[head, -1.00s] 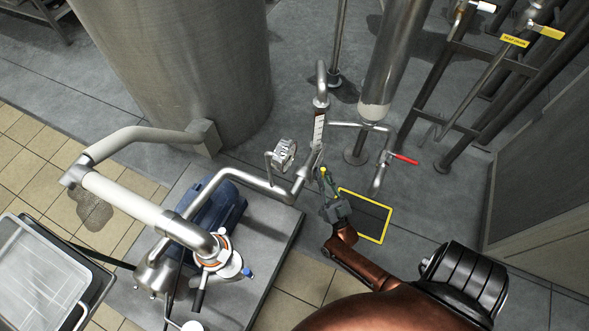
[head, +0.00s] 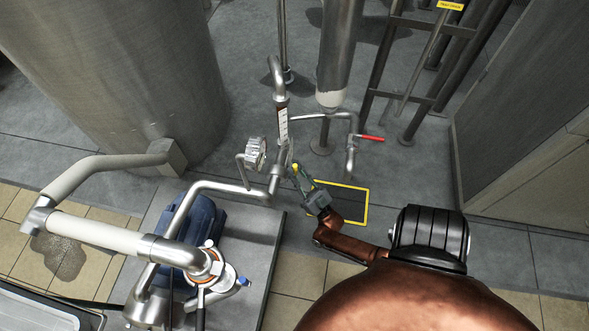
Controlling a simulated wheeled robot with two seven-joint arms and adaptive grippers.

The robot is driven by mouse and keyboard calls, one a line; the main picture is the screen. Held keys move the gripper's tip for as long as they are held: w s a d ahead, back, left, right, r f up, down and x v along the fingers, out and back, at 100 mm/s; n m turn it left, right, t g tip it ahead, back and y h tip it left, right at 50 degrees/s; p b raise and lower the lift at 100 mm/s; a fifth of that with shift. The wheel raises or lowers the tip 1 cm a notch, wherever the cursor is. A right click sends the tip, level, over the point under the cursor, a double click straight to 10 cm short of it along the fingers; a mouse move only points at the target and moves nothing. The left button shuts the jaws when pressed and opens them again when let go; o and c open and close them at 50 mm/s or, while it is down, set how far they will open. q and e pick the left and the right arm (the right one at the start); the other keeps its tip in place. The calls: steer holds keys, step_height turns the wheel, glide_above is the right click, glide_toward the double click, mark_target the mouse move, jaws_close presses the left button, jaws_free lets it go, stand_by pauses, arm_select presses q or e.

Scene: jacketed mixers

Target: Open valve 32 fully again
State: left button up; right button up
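My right gripper (head: 296,174) comes in from the lower right on a copper-coloured arm. Its grey body with yellow-green parts is at the steel riser pipe (head: 275,182), just right of the pressure gauge (head: 256,153). The fingers are small and overlap the pipe, so I cannot tell whether they touch it or are closed. A thin light piece, perhaps a valve handle, shows at the pipe beside the fingertips. A red-handled valve (head: 369,138) sits on a small side pipe to the right. I cannot read the number 32 on any valve. My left gripper is not in view.
A large steel tank (head: 115,75) stands at the upper left. A pump with a blue motor (head: 200,225) and white-clad piping (head: 95,228) fill the lower left. A yellow-outlined floor patch (head: 345,202) lies right of the gripper. A grey cabinet (head: 530,140) stands at right.

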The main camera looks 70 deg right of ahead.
steer(key=shift+o, duration=1.3)
steer(key=shift+r, duration=0.1)
steer(key=v, duration=1.2)
